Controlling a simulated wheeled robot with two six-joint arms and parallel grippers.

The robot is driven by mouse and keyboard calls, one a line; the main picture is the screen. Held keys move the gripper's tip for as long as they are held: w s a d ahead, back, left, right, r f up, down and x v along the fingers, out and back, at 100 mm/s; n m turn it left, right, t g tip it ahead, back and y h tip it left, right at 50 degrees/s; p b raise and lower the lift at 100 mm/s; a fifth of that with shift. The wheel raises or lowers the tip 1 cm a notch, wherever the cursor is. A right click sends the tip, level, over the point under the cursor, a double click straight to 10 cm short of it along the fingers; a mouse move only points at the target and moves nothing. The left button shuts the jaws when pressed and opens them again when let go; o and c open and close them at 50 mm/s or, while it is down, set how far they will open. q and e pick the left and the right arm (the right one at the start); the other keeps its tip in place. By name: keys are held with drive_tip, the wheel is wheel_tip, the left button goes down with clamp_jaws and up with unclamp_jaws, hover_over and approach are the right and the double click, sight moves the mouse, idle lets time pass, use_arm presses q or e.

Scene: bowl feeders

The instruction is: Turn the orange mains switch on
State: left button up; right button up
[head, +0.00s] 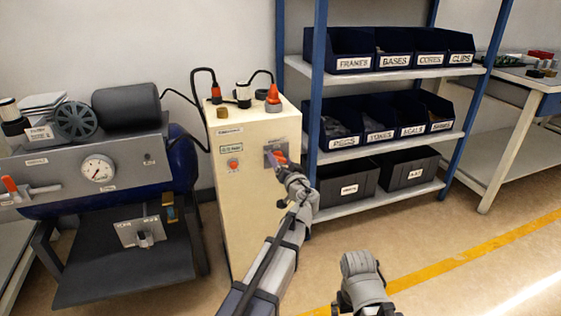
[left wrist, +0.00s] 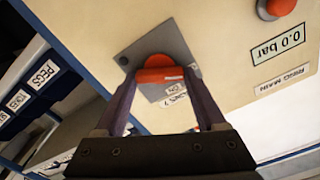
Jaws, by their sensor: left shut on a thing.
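The orange mains switch (head: 281,157) is on a grey plate (head: 270,151) on the front of the cream cabinet (head: 228,200). My left gripper (head: 275,163) reaches it from the front. In the left wrist view the two fingers of that gripper (left wrist: 160,84) are on either side of the orange switch handle (left wrist: 158,74), shut on it. A white label with "ON" lies just below the handle, partly hidden between the fingers. Part of my right arm shows at the bottom of the head view, but its fingers do not.
A red button (head: 233,164) and a "0.0 bar" display (left wrist: 277,47) sit beside the switch plate. A blue shelf rack with labelled bins (head: 340,50) stands close on the right. A compressor with a gauge (head: 97,169) stands on the left. Floor is free at front right.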

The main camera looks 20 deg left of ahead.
use_arm(q)
drive_tip(key=m, duration=0.6)
drive_tip(key=shift+f, duration=0.1)
drive_tip(key=m, duration=0.6)
drive_tip(key=shift+d+f, duration=0.1)
drive_tip(key=shift+m, duration=0.4)
drive_tip(key=o, duration=1.3)
drive_tip(key=v, duration=0.7)
drive_tip(key=shift+s+d, duration=0.25)
